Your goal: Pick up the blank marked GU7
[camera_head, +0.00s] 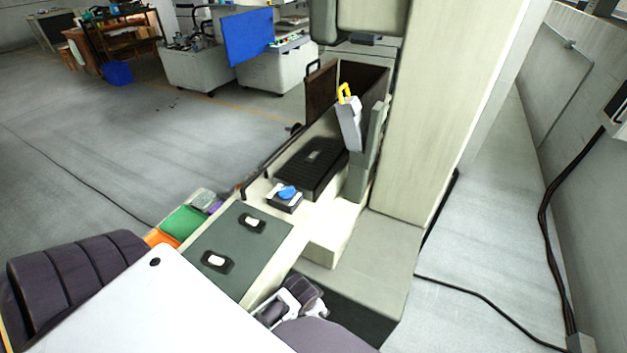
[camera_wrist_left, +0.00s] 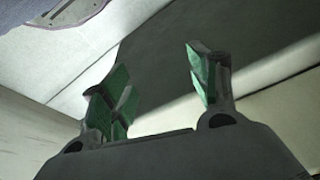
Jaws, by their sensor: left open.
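Two small dark pieces with pale labels lie apart on the dark green mat (camera_head: 225,282) in the head view. One dark piece (camera_head: 251,223) is farther away and the other (camera_head: 216,261) nearer. The labels are too small to read, so I cannot tell which, if either, is GU7. My left gripper (camera_wrist_left: 160,92) shows in the wrist view with its green-padded fingers wide apart and nothing between them. I cannot make out its jaws in the head view, so its distance from the pieces is unclear.
A green bin (camera_head: 184,222) and an orange bin (camera_head: 161,238) stand left of the mat. Behind it are a small dark box with a blue item (camera_head: 287,192) and a black ribbed case (camera_head: 311,167). A tall pale machine column (camera_head: 440,110) blocks the right.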

